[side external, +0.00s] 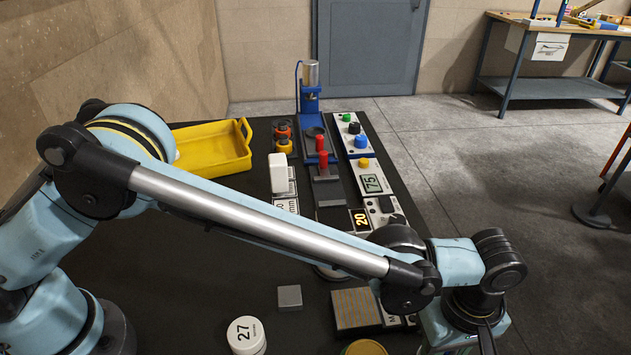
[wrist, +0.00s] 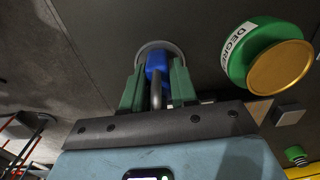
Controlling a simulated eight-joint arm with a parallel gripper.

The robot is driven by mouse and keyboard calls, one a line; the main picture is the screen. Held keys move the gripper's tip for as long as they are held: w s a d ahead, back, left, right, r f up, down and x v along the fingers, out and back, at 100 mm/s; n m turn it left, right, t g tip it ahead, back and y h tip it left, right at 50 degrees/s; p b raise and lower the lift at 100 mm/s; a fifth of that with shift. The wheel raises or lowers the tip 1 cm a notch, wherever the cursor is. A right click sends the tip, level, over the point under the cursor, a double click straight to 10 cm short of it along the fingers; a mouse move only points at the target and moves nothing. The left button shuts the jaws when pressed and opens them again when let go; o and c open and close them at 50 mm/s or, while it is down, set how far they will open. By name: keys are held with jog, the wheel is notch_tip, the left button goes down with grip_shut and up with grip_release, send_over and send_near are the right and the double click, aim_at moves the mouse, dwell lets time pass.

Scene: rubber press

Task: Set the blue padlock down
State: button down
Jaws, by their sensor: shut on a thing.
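My gripper (wrist: 157,84) shows in the wrist view with its two green fingers shut on the blue padlock (wrist: 157,61). In the side external view my wrist is at the lower right, and the fingers and padlock are out of frame below.
A green can (wrist: 262,55) with a gold lid is right of the gripper in the wrist view, with a small grey block (wrist: 288,115) nearby. In the side external view, a white 27 container (side external: 246,335) and striped plate (side external: 356,308) stand at the front; a yellow tray (side external: 213,150) lies behind.

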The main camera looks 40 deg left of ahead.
jog(key=shift+f, duration=0.15)
jog(key=c, duration=0.9)
grip_release()
notch_tip(320, 180, up, 12)
jog(key=shift+r, duration=0.1)
jog(key=w+a+r+m+t+h, duration=0.1)
jog(key=w+a+r+m+t, duration=0.15)
jog(key=a, duration=0.95)
jog(key=w+a+r+m+t+h, duration=0.15)
jog(key=a+r, duration=0.25)
jog(key=a, duration=0.7)
jog(key=s+a+f+m+t, duration=0.1)
jog(key=s+a, duration=0.1)
jog(key=a, duration=0.4)
jog(key=s+a+f+m+t+y, duration=0.1)
jog(key=s+a+f+m, duration=0.1)
jog(key=a, duration=0.3)
jog(key=s+a+f+m+t+y, duration=0.1)
jog(key=s+a+f+m, duration=0.1)
jog(key=s+a, duration=0.2)
jog(key=shift+a+f+y, duration=0.2)
jog(key=shift+a+y, duration=0.05)
jog(key=shift+a, duration=1.1)
